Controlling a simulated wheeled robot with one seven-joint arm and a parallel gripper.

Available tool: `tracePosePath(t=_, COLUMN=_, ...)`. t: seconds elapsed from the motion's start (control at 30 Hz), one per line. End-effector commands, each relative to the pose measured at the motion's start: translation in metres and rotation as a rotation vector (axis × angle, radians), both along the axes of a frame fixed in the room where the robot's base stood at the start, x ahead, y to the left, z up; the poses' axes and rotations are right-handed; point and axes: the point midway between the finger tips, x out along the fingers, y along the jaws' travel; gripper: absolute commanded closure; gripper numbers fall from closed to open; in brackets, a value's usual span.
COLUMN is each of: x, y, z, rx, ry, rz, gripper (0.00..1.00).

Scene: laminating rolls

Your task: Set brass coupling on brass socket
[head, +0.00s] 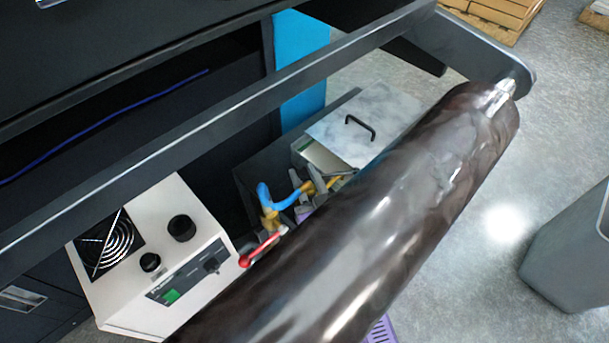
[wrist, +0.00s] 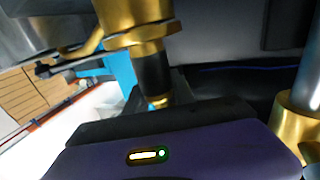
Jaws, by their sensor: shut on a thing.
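In the head view my gripper (head: 313,186) shows small and grey behind the big dark roll, shut on the brass coupling (head: 307,188) at the end of a blue hose (head: 285,199). A second brass fitting (head: 269,218), which looks like the brass socket, stands to the left near a red lever (head: 262,250). In the wrist view a brass part with a hex collar (wrist: 140,38) and black sleeve (wrist: 152,72) stands beyond my purple gripper body; the fingertips are unclear. Another brass piece (wrist: 298,125) with a silver cylinder is at the right edge. Whether coupling and socket touch is hidden.
The large dark glossy roll (head: 370,240) crosses the head view and hides much of my arm. A white control box (head: 150,265) stands at the left, below a long dark rail (head: 200,125). A marble-topped box (head: 365,125) lies behind. A grey bin (head: 570,250) stands right.

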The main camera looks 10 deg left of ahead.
Motion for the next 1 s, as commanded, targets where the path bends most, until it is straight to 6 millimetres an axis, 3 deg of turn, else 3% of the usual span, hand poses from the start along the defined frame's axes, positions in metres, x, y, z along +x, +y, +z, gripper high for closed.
tracePosePath(t=0.13, x=0.0, y=0.0, z=-0.003, rx=0.0, ry=-0.001, rz=0.0, gripper=1.0)
tracePosePath(t=0.17, x=0.0, y=0.0, z=-0.002, rx=0.0, ry=-0.001, rz=0.0, gripper=0.66)
tracePosePath(t=0.2, x=0.0, y=0.0, z=-0.001, rx=0.0, ry=-0.001, rz=0.0, gripper=0.61)
tracePosePath(t=0.57, x=-0.003, y=-0.002, z=-0.003, rx=0.0, ry=0.001, rz=0.0, gripper=0.61)
tracePosePath(t=1.0, x=-0.03, y=-0.017, z=-0.003, rx=0.0, ry=0.001, rz=0.0, gripper=0.61)
